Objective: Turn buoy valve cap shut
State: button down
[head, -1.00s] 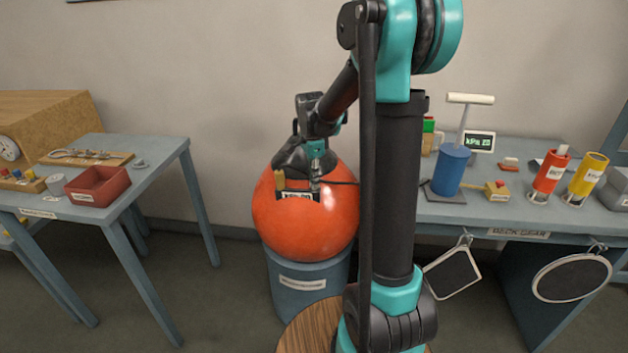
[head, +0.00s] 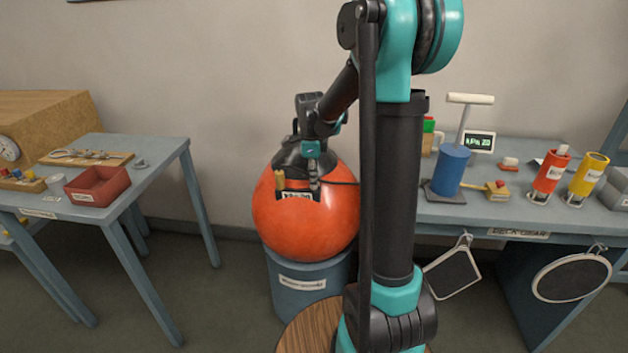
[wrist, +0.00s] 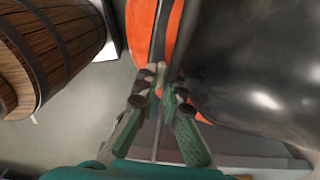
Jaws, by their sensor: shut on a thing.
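The orange buoy (head: 300,225) with a black top (head: 292,155) sits on a blue-grey round stand (head: 300,290). In the wrist view, the fingertips (wrist: 157,78) are close together on a small part at the buoy's orange and black surface. That part, which seems to be the valve cap, is mostly hidden by the fingers.
A hose runs from the buoy toward the right bench, with a blue pump (head: 453,170) and a kPa display (head: 480,142). Red and yellow canisters stand farther right. A left table holds a red tray (head: 96,186). A wooden barrel (wrist: 50,45) stands close by.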

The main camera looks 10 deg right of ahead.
jog(key=c, duration=1.9)
grip_release()
jog(key=shift+c, duration=0.2)
notch_tip(320, 180, up, 12)
jog(key=shift+a, duration=0.25)
jog(key=s+d+f+n+t, duration=0.2)
jog(key=s+f+n, duration=0.7)
jog(key=s+n, duration=0.2)
jog(key=s+d+f+n+t, duration=0.2)
jog(key=s+f+n, duration=0.6)
jog(key=s+n, duration=0.2)
jog(key=shift+s+d+f+n, duration=0.2)
jog(key=shift+s+f+n, duration=0.2)
jog(key=shift+s, duration=0.45)
